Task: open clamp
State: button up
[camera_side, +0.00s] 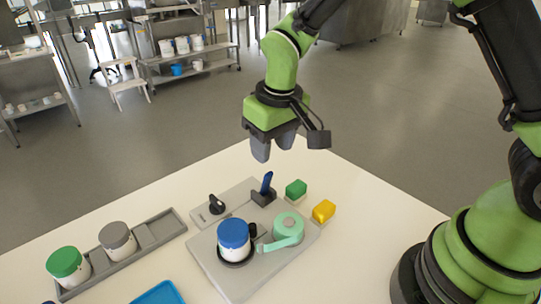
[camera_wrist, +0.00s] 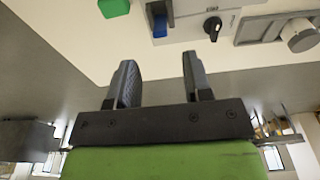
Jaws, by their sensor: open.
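The clamp, with a blue handle (camera_side: 267,183) standing nearly upright on a dark grey base (camera_side: 263,197), sits at the back of the grey station plate. In the wrist view the blue handle (camera_wrist: 160,26) shows at the top, beyond my fingers. My gripper (camera_side: 273,149) is open and empty, in the air above and behind the clamp, with its fingers pointing down. Its two dark fingers also show apart in the wrist view (camera_wrist: 158,72). A white jar with a blue lid (camera_side: 233,235) stands in a dark round holder in front of the clamp.
A mint-green dispenser (camera_side: 288,226) stands right of the jar. A black knob (camera_side: 216,205) is left of the clamp; green (camera_side: 296,189) and yellow (camera_side: 323,210) blocks are right. A grey tray (camera_side: 148,235) holds green-lidded (camera_side: 66,263) and grey-lidded (camera_side: 117,238) jars. Air around my gripper is clear.

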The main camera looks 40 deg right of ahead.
aim_at(272, 174)
jog(key=shift+r, duration=0.2)
jog(key=shift+c, duration=1)
notch_tip(272, 174, up, 4)
jog(key=s+d+f+m+g+y, duration=0.3)
jog(key=s+m+g+y, duration=0.1)
jog(key=m+g+y, duration=0.25)
jog(key=w+d+r+m+t+y, duration=0.3)
jog(key=w+d+m+t+y, duration=0.2)
jog(key=m+y, duration=0.45)
notch_tip(272, 174, down, 12)
jog(key=shift+r+n+y, duration=0.15)
jog(key=shift+n+y, duration=0.35)
jog(key=shift+y, duration=0.5)
jog(key=shift+a+f, duration=0.1)
jog(key=shift+f, duration=0.15)
jog(key=shift+a, duration=0.3)
jog(key=a, duration=0.9)
jog(key=shift+a, duration=0.1)
